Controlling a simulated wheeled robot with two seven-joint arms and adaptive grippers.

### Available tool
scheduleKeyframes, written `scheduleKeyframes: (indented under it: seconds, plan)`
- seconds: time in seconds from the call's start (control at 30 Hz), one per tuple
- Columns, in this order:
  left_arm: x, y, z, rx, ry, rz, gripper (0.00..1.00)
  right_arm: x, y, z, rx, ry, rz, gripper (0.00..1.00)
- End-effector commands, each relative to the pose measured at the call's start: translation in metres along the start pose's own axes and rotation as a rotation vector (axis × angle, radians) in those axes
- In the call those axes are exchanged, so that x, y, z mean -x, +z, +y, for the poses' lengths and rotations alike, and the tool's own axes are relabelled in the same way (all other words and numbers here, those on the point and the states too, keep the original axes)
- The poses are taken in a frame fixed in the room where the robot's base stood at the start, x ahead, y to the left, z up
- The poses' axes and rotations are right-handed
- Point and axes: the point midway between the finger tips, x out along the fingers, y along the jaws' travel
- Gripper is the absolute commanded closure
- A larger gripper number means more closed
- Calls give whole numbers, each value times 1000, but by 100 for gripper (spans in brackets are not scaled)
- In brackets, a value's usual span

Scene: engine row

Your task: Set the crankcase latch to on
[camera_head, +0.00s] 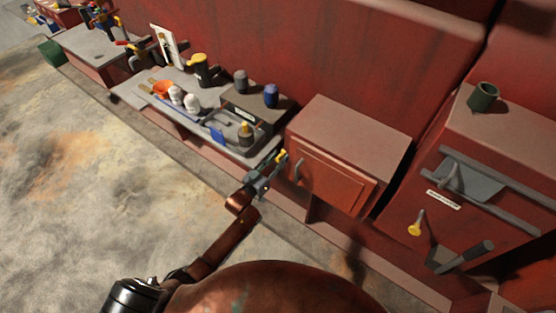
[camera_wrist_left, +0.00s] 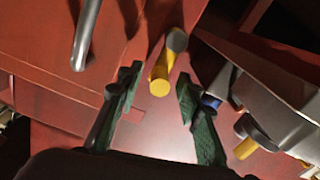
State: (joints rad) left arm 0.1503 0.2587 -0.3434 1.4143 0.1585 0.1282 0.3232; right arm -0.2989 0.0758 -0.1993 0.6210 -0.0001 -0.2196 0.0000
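A short yellow-ended lever (camera_head: 281,156) with a grey base sits on the red wall beside the left side of the red cabinet. I take it for the crankcase latch, but no readable label confirms this. In the left wrist view the lever (camera_wrist_left: 161,78) lies ahead, in the gap between my fingertips. My left gripper (camera_head: 268,172) is right by it. In the left wrist view my left gripper (camera_wrist_left: 155,98) is open, its green-padded fingers apart and not seen touching the lever. My right gripper is out of view.
The red cabinet (camera_head: 340,165) has a grey handle (camera_wrist_left: 86,35). A bench (camera_head: 160,108) with cups and bottles is left of it. At right, a box with an unreadable label (camera_head: 444,200) carries another yellow-ended lever (camera_head: 415,228) and a dark crank (camera_head: 463,256).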

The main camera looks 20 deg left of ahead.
Motion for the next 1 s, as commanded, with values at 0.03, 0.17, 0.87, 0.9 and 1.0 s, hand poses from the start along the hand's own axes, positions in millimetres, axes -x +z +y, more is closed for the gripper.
scheduleKeyframes:
  seconds: [0.03, 0.17, 0.87, 0.9, 1.0]
  plan:
    - [0, 0, 0, 0, 0, 0, 68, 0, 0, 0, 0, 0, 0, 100]
    - [0, 0, 0, 0, 0, 0, 77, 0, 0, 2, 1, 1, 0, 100]
    - [0, 0, 1, -19, 0, 0, 100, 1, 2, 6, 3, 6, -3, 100]
    - [0, 0, 1, -29, 0, 0, 100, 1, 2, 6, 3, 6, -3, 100]
    - [0, 1, 3, -68, 0, 0, 100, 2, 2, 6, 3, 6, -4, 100]
